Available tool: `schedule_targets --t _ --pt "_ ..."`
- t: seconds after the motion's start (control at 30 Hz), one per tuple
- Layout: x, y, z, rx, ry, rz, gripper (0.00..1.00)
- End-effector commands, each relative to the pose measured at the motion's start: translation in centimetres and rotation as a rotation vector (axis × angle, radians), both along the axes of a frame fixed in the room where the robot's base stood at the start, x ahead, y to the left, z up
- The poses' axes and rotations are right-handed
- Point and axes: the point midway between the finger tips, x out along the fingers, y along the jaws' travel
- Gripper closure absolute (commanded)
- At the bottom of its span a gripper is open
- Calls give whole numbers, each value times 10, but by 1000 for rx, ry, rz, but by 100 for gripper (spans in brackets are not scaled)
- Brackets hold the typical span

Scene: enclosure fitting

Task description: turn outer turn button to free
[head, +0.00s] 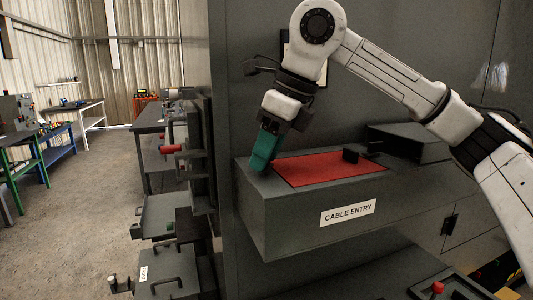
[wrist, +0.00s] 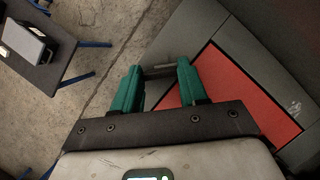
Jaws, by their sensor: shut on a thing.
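My gripper (head: 262,160) points down at the left end of the grey cable entry box (head: 290,222), beside a red panel (head: 325,168) on its top. In the wrist view, the green fingers of my gripper (wrist: 158,76) stand apart with a short grey bar, which looks like the outer turn button (wrist: 160,69), between their tips. The fingers are shut on it. In the head view the fingers hide this button. The red panel also shows in the wrist view (wrist: 240,85), to the right of the fingers. A dark knob (head: 350,155) sits toward the panel's right side.
A grey raised housing (head: 410,142) stands right of the red panel. A tall dark cabinet wall rises behind the box. Drawers with handles (head: 170,285) lie lower left. Open concrete floor (head: 75,225) and workbenches (head: 50,145) are further left.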

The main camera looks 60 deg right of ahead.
Motion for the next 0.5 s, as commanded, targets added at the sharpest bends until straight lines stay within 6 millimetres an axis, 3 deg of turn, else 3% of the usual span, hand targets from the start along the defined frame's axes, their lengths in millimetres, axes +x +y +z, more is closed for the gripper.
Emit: schedule_targets --t 0.5 --pt "2 -3 2 2 -1 471 88"
